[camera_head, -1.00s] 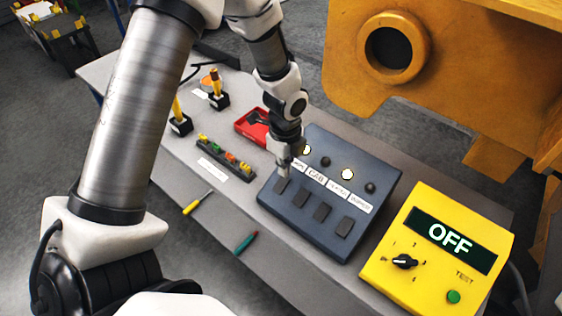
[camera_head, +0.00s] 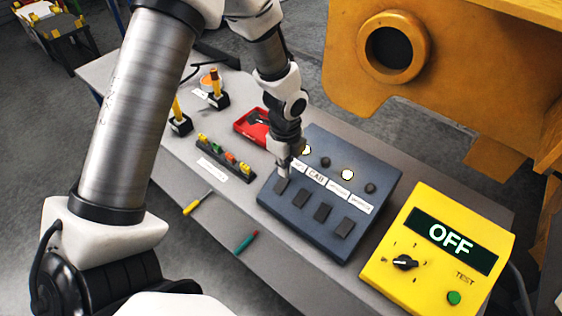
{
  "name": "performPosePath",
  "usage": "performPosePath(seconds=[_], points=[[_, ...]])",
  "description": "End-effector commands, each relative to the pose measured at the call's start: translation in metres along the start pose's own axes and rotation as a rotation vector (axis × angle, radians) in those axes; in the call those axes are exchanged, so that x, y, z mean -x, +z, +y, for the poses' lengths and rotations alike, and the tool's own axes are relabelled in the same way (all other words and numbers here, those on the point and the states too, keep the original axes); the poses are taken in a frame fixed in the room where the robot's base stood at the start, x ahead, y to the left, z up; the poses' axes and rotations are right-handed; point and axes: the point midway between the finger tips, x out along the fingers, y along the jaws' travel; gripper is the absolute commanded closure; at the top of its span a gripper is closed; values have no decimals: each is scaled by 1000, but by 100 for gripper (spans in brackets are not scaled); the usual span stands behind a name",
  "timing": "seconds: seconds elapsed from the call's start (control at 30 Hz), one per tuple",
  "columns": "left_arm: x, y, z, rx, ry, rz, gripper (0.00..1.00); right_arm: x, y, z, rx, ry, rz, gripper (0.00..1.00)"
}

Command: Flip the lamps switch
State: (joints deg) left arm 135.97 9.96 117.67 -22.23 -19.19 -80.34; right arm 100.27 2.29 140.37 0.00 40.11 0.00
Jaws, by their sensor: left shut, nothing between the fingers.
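A dark blue switch panel (camera_head: 330,195) lies on the grey bench, with a row of dark rocker switches, white labels and round indicators above them. The leftmost switch (camera_head: 281,186) is right below my left gripper (camera_head: 285,174). The gripper is shut and empty, with its tips at or just above that switch; I cannot tell whether they touch. One label reads CAB (camera_head: 316,174); the leftmost label is partly hidden by the gripper and the others are too small to read. A lit indicator (camera_head: 347,174) shows over the third switch, and another lit one (camera_head: 306,150) beside the gripper. My right gripper is not in view.
A yellow box (camera_head: 400,225) with an OFF display, a knob and a green button stands to the right. A red tray (camera_head: 251,127), a fuse strip (camera_head: 226,158) and two screwdrivers (camera_head: 246,242) (camera_head: 197,203) lie left of the panel. A large yellow casting (camera_head: 345,75) stands behind.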

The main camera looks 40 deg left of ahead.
Motion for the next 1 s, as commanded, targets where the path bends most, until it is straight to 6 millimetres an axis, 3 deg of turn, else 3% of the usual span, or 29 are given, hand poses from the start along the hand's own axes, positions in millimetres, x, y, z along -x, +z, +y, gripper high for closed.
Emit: performPosePath(seconds=[1.0], points=[[-15, 0, 0, -1, 1, 0, 100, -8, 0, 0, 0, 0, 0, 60]])
